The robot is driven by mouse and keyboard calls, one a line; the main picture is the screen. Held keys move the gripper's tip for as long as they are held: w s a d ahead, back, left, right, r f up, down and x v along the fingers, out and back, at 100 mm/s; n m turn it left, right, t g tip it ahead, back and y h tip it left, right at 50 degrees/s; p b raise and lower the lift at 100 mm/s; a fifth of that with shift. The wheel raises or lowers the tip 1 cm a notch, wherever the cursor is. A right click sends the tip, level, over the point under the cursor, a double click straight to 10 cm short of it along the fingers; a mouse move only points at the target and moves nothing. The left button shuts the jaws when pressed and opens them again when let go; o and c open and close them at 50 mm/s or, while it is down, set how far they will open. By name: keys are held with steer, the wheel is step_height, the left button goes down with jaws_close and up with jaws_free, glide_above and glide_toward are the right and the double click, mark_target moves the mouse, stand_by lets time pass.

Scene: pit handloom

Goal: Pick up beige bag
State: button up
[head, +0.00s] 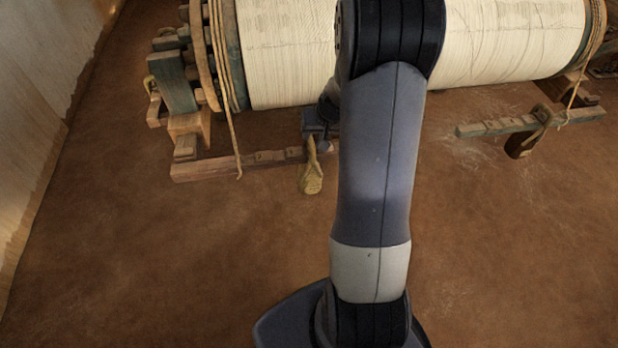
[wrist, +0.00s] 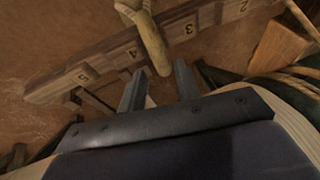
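The beige bag (head: 312,180) is a narrow, elongated pouch at the right end of a low wooden beam in the head view. In the wrist view the bag (wrist: 150,38) crosses in front of the numbered beam, between the marks 3 and 4. My gripper (head: 318,133) is just above the bag, partly hidden by my arm. In the wrist view my gripper (wrist: 158,73) has its two fingers apart, with the near end of the bag at the gap between the fingertips. Whether a finger touches it I cannot tell.
The wooden beam (head: 235,164) with number marks lies beside the bag. A large roller wound with cream thread (head: 290,50) stands behind. A second beam (head: 500,125) is at the right. The brown floor (head: 180,270) in front is clear; a pale wall (head: 30,110) is at the left.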

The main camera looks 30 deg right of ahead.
mark_target(310, 138)
steer(key=shift+x, duration=2.65)
steer(key=shift+w+r, duration=0.1)
steer(key=shift+w, duration=0.05)
jaws_close()
steer(key=shift+w+r, duration=0.1)
steer(key=shift+r, duration=0.05)
